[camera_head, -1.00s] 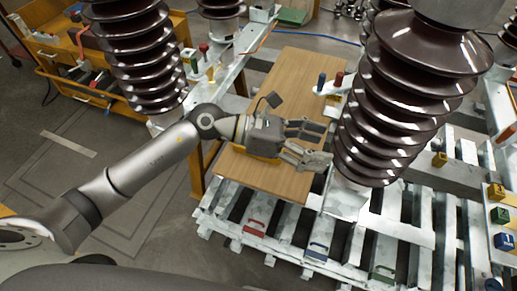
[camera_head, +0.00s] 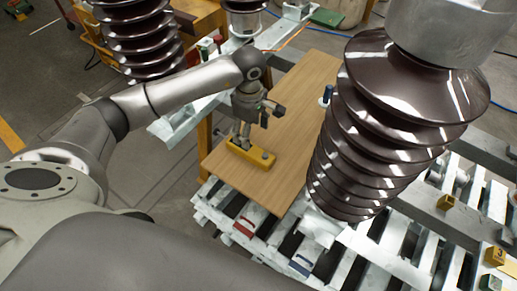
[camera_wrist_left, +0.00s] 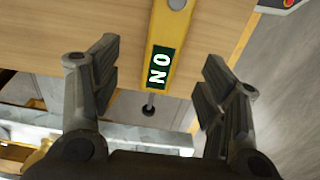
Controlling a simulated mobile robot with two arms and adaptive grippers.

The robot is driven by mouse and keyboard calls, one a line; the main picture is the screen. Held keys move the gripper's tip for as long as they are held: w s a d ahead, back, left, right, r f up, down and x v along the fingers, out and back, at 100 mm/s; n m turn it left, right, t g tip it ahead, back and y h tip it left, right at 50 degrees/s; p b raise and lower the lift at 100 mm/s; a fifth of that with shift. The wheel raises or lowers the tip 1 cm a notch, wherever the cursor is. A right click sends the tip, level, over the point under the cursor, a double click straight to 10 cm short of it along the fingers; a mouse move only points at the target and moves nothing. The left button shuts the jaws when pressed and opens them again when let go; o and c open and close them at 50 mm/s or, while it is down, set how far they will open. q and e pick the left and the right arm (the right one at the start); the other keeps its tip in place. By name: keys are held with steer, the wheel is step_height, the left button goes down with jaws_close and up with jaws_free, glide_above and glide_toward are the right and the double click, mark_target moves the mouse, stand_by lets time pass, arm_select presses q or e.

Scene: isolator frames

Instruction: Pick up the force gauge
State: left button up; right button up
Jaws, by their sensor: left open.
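The force gauge (camera_head: 262,157) is a yellow, elongated body lying on the wooden board. In the left wrist view it shows as a yellow bar (camera_wrist_left: 168,25) with a green label and a thin dark rod with a round end. My left gripper (camera_head: 243,138) points down at the gauge's left part, and its fingers overlap the gauge in the head view. In the left wrist view the left gripper (camera_wrist_left: 157,88) is open, with one finger on each side of the label and rod end and clear gaps to both. The right gripper is not in view.
A tall brown ribbed insulator (camera_head: 345,150) stands close to the board's right side. Another insulator (camera_head: 135,35) is at the upper left. The wooden board (camera_head: 285,115) is bare behind the gauge. Red (camera_head: 244,227) and blue (camera_head: 301,264) handled pieces lie on the slatted metal frame.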

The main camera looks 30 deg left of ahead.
mark_target(252, 149)
arm_select(q)
step_height(252, 149, down, 3)
steer(key=shift+a+f, duration=0.1)
steer(key=shift+d+f+p, duration=0.2)
steer(key=shift+p, duration=0.1)
steer(key=f, duration=0.2)
steer(key=f+p, duration=0.1)
steer(key=f, duration=0.1)
steer(key=shift+s+d+f, duration=0.1)
steer(key=shift+s+d, duration=0.05)
steer(key=shift+s, duration=0.25)
steer(key=shift+f, duration=0.25)
steer(key=shift+c, duration=0.8)
steer(key=c, duration=1.2)
jaws_close()
steer(key=shift+w, duration=0.1)
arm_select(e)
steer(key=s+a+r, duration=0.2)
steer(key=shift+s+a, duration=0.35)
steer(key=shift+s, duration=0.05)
